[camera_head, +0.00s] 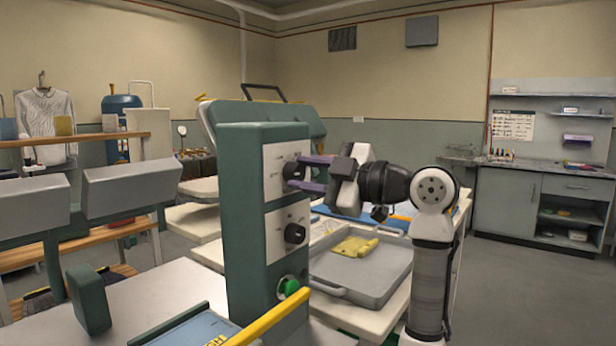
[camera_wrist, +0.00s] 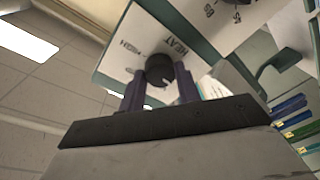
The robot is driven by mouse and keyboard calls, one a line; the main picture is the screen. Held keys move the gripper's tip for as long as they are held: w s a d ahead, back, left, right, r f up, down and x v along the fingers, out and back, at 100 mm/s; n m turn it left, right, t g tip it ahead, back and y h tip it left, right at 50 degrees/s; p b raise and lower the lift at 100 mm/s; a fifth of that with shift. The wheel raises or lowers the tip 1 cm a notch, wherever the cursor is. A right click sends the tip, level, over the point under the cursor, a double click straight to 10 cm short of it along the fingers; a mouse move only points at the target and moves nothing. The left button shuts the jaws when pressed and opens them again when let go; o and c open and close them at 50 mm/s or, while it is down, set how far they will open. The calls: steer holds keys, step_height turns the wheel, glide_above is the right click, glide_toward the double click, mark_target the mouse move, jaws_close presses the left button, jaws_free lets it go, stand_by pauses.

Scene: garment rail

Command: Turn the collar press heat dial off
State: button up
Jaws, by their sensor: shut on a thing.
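The collar press is a green column (camera_head: 250,220) with white panels on its right face. Its upper panel carries a black heat dial (camera_head: 291,171); the word HEAT shows beside the dial (camera_wrist: 159,68) in the wrist view, with HIGH at its left. My gripper (camera_head: 303,172) reaches in from the right, with one purple finger above the dial and one below. In the wrist view my gripper (camera_wrist: 161,84) has a finger on each side of the dial and is shut on it. The fingers hide part of the markings, and I cannot tell the dial's exact setting.
A second black dial (camera_head: 295,234) sits on the lower panel, above a green button (camera_head: 290,287). A grey tray (camera_head: 360,280) with a yellow cloth (camera_head: 355,246) lies below my arm. A yellow bar (camera_head: 270,318) runs along the front. Open floor lies at the right.

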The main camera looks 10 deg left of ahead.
steer(key=shift+n, duration=0.6)
steer(key=o, duration=1)
steer(key=shift+d, duration=0.1)
steer(key=b+v, duration=0.2)
steer(key=v, duration=1.1)
steer(key=shift+s+d, duration=0.1)
steer(key=shift+d, duration=0.2)
